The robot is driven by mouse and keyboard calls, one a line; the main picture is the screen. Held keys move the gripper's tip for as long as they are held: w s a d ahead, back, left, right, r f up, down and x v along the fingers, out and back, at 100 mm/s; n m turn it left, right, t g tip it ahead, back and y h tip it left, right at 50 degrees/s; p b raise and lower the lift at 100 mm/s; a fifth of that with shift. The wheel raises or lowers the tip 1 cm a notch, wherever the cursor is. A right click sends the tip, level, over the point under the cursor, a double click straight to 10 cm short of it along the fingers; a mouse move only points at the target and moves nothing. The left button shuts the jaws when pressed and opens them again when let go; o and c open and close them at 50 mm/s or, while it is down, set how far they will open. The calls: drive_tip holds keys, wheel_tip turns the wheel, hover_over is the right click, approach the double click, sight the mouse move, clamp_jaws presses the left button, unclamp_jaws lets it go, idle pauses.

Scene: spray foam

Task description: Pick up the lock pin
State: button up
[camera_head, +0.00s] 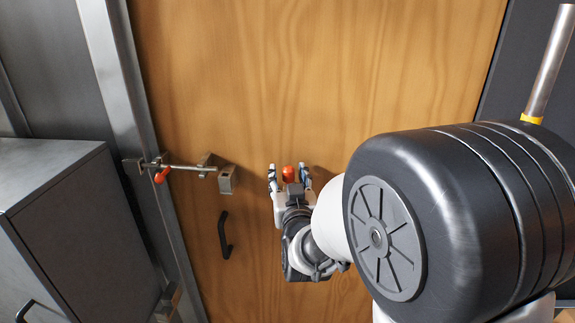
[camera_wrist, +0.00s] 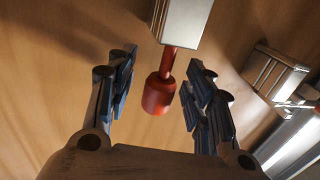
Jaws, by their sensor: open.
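The lock pin is a red pin with a thick round knob (camera_wrist: 158,95) and a thinner neck. In the wrist view it sticks out of a grey metal block (camera_wrist: 185,18) between my fingers. My gripper (camera_wrist: 159,92) is open, with one finger on each side of the knob and visible gaps to both. In the head view the red knob (camera_head: 289,173) shows between the fingertips of my gripper (camera_head: 289,180), in front of the wooden door. The metal block is not clearly visible there.
A metal slide bolt (camera_head: 188,167) with a red handle (camera_head: 162,175) lies across the frame and the wooden door (camera_head: 330,60). A black door handle (camera_head: 225,235) is left of my gripper. A grey cabinet (camera_head: 75,235) stands at the left.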

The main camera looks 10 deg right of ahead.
drive_tip(key=shift+w, duration=0.2)
drive_tip(key=shift+s+r, duration=0.1)
drive_tip(key=shift+s, duration=0.3)
drive_tip(key=shift+c, duration=0.3)
drive_tip(key=shift+s, duration=0.1)
drive_tip(key=shift+c, duration=0.6)
drive_tip(key=shift+w, duration=0.2)
drive_tip(key=shift+c, duration=1.4)
clamp_jaws()
